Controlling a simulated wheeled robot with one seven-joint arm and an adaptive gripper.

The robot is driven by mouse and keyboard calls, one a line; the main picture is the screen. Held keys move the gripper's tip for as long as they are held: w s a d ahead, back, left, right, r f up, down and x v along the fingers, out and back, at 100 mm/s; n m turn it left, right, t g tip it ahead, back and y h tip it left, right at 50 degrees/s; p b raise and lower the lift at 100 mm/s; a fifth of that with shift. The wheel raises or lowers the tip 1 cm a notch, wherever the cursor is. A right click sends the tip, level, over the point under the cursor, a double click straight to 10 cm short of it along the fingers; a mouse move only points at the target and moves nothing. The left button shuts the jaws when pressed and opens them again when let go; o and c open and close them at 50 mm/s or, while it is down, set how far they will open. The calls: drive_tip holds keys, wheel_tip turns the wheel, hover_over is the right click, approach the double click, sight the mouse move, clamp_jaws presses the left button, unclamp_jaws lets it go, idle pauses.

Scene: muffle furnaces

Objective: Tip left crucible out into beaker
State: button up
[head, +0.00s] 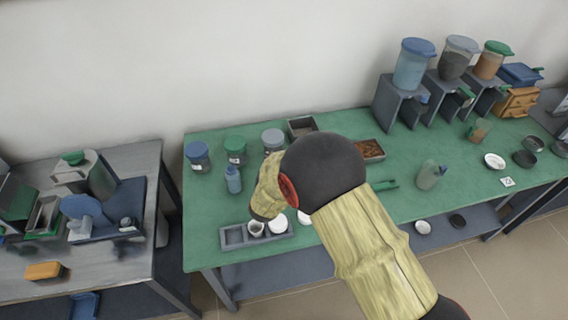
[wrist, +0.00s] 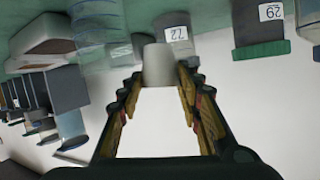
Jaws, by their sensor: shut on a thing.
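In the wrist view, my gripper (wrist: 158,80) is shut on a small pale crucible (wrist: 157,65) held between its fingertips. This view is upside down, with the green bench along its top. A clear ribbed vessel (wrist: 95,25), which may be the beaker, stands to the left of the held crucible. I cannot tell the gap between them or whether anything is leaving the crucible. In the head view my arm hides the fingertips and the held crucible. A grey tray (head: 233,237) at the bench's front left has an empty left compartment and white crucibles (head: 277,225) farther right.
A blue-lidded jar (head: 198,155), a green-lidded jar (head: 235,148), a grey-lidded jar (head: 273,140) and a blue bottle (head: 233,180) stand behind the tray. A cloudy container (head: 428,176) stands right of my arm. Hoppers (head: 411,66) line the back right. Bench centre is partly clear.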

drive_tip(key=shift+s+d+r+m+y+b, duration=0.15)
drive_tip(key=shift+m+y+b, duration=0.35)
drive_tip(key=shift+b, duration=0.85)
drive_tip(key=shift+w+d+r+m+y+b, duration=0.15)
drive_tip(key=shift+d+m+y+b, duration=0.15)
drive_tip(key=shift+m+b, duration=0.7)
idle(1.7)
drive_tip(key=shift+s+d+r+m+t+y+b, duration=0.25)
drive_tip(key=shift+d+m+t+b, duration=0.2)
drive_tip(key=shift+b, duration=2.55)
idle(1.0)
